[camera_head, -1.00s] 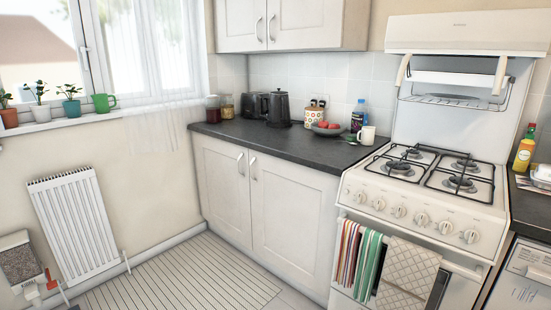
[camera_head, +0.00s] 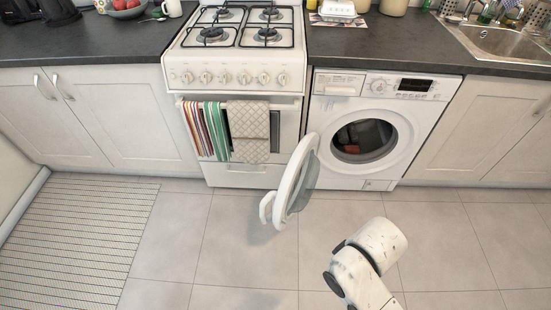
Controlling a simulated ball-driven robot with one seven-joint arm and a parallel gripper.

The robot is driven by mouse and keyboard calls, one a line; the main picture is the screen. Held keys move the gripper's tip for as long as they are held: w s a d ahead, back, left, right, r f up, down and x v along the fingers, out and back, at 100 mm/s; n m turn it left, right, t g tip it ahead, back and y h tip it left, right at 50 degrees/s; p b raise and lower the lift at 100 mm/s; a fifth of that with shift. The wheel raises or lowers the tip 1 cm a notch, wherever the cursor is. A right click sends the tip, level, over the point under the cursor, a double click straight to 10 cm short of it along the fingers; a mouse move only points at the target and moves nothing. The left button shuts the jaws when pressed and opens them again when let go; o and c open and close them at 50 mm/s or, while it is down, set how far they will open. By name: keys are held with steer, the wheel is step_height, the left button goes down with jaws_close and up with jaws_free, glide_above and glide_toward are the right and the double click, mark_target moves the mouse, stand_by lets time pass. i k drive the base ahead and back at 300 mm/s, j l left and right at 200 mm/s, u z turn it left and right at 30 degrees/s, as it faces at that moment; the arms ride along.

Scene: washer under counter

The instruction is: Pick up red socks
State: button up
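A white washing machine (camera_head: 407,125) stands under the counter, right of the stove. Its round door (camera_head: 296,178) is swung open toward the left and front. Inside the dark drum opening (camera_head: 364,136) there is a red item, the red socks (camera_head: 371,134), small and partly hidden in shadow, so I cannot make out their shape. My white arm shows at the bottom right, in front of the washer and apart from it. My gripper itself cannot be made out in this view.
The open door sticks out into the floor space left of my arm. A white stove (camera_head: 245,75) with hanging towels (camera_head: 249,132) stands left of the washer. A sink (camera_head: 510,42) is at the top right. The tiled floor (camera_head: 240,250) is clear, with a striped mat (camera_head: 85,240) at left.

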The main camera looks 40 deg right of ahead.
mark_target(351, 150)
steer(key=z, duration=0.35)
steer(key=i+j+z, duration=0.1)
steer(key=z, duration=0.25)
steer(key=j+z, duration=0.2)
steer(key=z, duration=0.15)
steer(key=i+j+z, duration=0.15)
steer(key=j+z, duration=0.25)
steer(key=j, duration=0.55)
steer(key=j+z, duration=0.4)
steer(key=j, duration=1.35)
